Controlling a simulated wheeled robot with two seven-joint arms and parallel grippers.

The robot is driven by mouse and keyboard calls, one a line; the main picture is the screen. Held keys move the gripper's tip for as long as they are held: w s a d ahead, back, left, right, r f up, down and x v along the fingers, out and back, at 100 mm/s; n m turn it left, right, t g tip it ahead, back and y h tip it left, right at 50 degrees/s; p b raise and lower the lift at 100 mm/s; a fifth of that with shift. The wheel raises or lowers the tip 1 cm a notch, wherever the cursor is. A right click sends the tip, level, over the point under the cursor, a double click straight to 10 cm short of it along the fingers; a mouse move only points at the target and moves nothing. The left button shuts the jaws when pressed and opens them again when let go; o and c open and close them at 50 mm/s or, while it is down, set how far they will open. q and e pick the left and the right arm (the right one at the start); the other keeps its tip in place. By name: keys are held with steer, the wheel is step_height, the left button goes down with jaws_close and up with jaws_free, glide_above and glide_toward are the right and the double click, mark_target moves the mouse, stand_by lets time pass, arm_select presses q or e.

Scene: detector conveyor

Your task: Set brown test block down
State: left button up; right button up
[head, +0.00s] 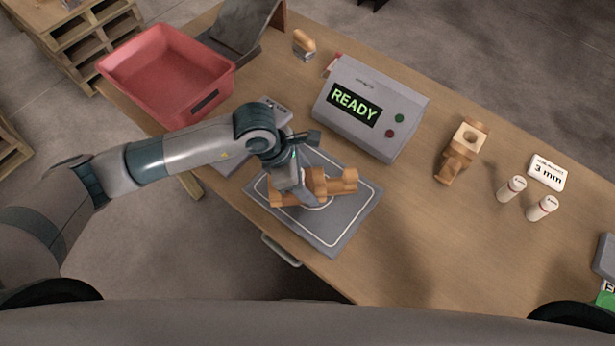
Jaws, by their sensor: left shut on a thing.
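The brown test block (340,182), a wooden piece with several stubby parts, is over the grey pad (342,232) with the white outline. My left gripper (303,192) reaches in from the left and is shut on the block near its middle. The gripper hides part of the block. I cannot tell whether the block touches the pad or is held just above it. My right gripper is not in view.
A grey detector box (371,107) reading "READY" stands behind the pad. A second wooden piece (462,152), two small white cylinders (511,189) and a "3 mm" card (547,172) lie right. A red bin (168,72) is back left.

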arm_select(q)
steer(key=o, duration=1.2)
steer(key=b+v, duration=0.3)
steer(key=v, duration=0.7)
steer(key=shift+a+r+b, duration=0.2)
steer(key=shift+r+b, duration=0.1)
steer(key=shift+s+a+r, duration=0.1)
steer(key=shift+a+r, duration=0.1)
steer(key=shift+r, duration=0.4)
